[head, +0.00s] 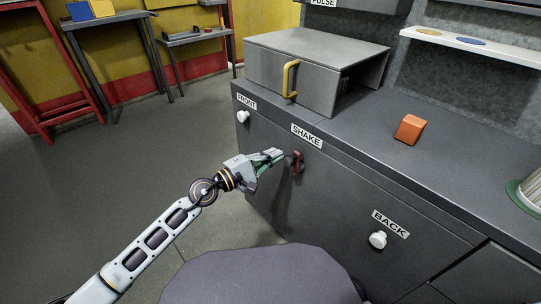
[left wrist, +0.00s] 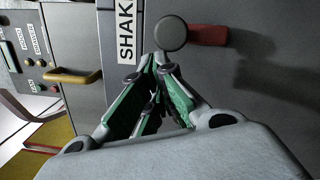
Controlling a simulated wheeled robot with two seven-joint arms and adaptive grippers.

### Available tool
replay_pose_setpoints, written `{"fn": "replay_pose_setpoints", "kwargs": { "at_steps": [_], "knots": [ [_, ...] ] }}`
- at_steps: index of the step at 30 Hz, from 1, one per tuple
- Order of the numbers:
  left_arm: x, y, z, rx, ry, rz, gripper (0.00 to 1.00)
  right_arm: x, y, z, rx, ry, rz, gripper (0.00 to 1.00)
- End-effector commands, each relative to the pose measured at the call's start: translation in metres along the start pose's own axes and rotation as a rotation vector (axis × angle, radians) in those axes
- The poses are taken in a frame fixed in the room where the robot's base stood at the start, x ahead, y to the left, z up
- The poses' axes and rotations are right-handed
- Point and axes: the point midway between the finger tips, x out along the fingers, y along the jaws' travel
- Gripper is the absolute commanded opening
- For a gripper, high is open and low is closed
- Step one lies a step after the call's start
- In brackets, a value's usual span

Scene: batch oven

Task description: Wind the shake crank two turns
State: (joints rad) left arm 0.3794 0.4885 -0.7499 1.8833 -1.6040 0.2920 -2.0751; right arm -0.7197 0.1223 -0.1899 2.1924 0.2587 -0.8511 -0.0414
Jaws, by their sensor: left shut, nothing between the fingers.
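The shake crank (head: 298,161) is a small red handle on the dark grey cabinet front, just below the SHAKE label (head: 307,137). In the left wrist view, its red arm (left wrist: 208,34) extends right from behind a round grey knob (left wrist: 172,34). My left gripper (head: 277,154) is just left of the crank, its fingers pointing at it. In the left wrist view, the green-padded fingers (left wrist: 155,66) are closed together with nothing between them, and the tips lie just below the knob. I cannot tell whether they touch it. My right gripper is not in view.
An oven box (head: 315,68) with a yellow handle (head: 290,79) stands on the counter. An orange block (head: 409,129) lies farther right. White knobs at FRONT (head: 243,116) and BACK (head: 378,239) flank the crank.

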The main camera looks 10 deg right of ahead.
Motion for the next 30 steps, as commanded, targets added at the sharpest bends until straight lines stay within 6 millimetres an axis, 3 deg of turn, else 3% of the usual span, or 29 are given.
{"fn": "replay_pose_setpoints", "kwargs": {
  "at_steps": [17, 30],
  "knots": [
    [0.000, 0.000, -0.001, -0.001, 0.000, -0.001, 0.00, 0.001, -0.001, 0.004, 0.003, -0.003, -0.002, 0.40],
    [-0.003, 0.008, -0.018, 0.001, 0.003, 0.001, 0.00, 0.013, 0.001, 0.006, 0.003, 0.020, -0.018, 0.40]
  ]
}}
